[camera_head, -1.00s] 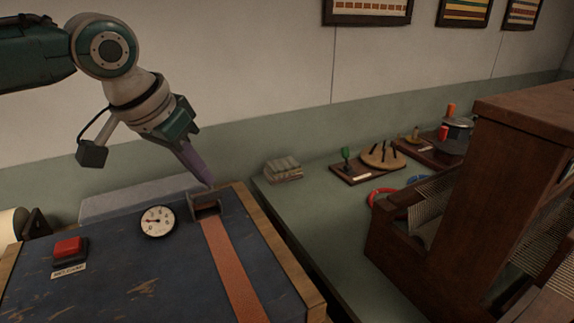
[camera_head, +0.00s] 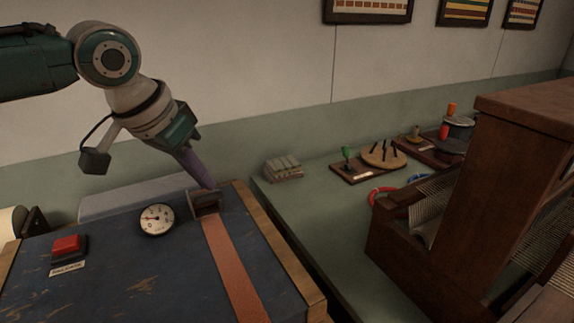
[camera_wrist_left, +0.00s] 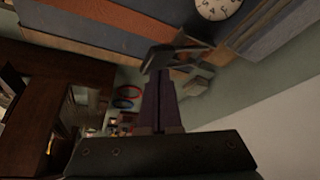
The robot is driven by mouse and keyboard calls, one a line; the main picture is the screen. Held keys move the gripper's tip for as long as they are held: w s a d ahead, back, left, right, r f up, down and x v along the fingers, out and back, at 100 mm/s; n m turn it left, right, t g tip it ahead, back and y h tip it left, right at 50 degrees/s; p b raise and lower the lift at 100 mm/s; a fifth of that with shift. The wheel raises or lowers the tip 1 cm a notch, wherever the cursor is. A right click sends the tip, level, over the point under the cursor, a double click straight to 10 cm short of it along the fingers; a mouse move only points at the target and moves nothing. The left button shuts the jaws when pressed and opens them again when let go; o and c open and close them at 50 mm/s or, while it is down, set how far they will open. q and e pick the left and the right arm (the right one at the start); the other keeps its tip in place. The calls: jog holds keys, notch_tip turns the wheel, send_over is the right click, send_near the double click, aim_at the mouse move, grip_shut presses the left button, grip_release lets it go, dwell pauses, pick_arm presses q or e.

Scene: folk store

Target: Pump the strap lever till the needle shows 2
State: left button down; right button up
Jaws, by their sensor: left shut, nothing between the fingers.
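The strap lever (camera_head: 205,204) is a small metal ratchet at the far edge of the blue-topped bench, at the end of an orange strap (camera_head: 236,268). It also shows in the wrist view (camera_wrist_left: 157,59). A round white gauge (camera_head: 157,220) lies left of it. Its needle appears to point left, but the number is too small to read. My left gripper (camera_head: 209,187) has purple fingers, shut and empty, pointing down at the lever's top. The tips look close to or touching the lever; contact is unclear. My right gripper is out of view.
A red button (camera_head: 67,245) with a label sits at the bench's left. A green table (camera_head: 330,225) stands to the right with a stack of cloth (camera_head: 284,168) and a peg board (camera_head: 382,155). A wooden loom (camera_head: 480,190) stands at far right.

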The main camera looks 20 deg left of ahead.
aim_at(203, 194)
pick_arm(q)
jog(key=shift+s+d+f+b, duration=0.1)
jog(key=shift+f+b, duration=0.35)
jog(key=shift+f, duration=0.5)
jog(key=shift+s+d+f+b, duration=0.1)
jog(key=shift+f+b, duration=0.3)
jog(key=shift+f, duration=0.55)
jog(key=shift+r, duration=0.1)
notch_tip(203, 194, up, 9)
jog(key=p, duration=1)
jog(key=shift+r+p, duration=0.1)
jog(key=shift+p, duration=0.25)
